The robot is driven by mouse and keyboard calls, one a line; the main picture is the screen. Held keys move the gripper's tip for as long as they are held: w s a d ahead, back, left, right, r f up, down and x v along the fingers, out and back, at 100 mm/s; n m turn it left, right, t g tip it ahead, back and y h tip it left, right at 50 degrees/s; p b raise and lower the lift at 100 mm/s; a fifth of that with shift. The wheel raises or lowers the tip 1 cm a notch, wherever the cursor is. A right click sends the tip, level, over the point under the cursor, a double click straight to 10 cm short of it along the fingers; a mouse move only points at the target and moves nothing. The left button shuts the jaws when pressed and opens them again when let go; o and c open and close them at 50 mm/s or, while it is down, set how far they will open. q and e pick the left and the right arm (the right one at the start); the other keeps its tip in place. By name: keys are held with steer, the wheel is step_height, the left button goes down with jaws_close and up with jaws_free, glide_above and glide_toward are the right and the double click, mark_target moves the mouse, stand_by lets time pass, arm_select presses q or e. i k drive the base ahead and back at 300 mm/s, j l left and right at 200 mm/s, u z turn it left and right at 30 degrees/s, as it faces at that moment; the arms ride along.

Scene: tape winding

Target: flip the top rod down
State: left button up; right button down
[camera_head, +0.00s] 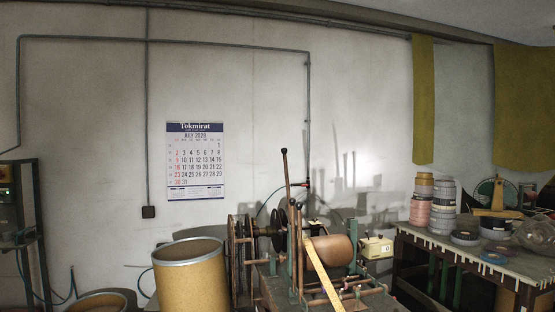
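The winding machine (327,253) stands at the bottom middle of the head view. A tall dark rod with a knobbed end (287,178) stands almost upright above it, the highest part of the machine. Shorter upright rods (299,238) stand just below and to its right. A brown roll (331,250) sits in the machine, with a yellow measuring strip (323,272) slanting across its left side. I cannot tell how the tall rod is joined to the machine. Neither of my grippers is in view.
A large tan drum (190,276) stands left of the machine. A workbench (468,258) with stacked tape rolls (443,205) stands to the right. A small counter box (376,247) is right of the brown roll. The space above the machine is clear to the wall.

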mark_target(283, 151)
steer(key=i+l, duration=0.15)
steer(key=i, duration=0.25)
steer(key=i+j+u, duration=0.1)
steer(key=i+j, duration=0.2)
steer(key=i, duration=0.2)
steer(key=i+j+u, duration=0.1)
steer(key=i+j, duration=0.2)
steer(key=i, duration=0.2)
steer(key=i+j+u, duration=0.1)
steer(key=i+j, duration=0.15)
steer(key=i, duration=0.3)
steer(key=i+j, duration=0.2)
steer(key=i, duration=0.3)
steer(key=j+u, duration=0.05)
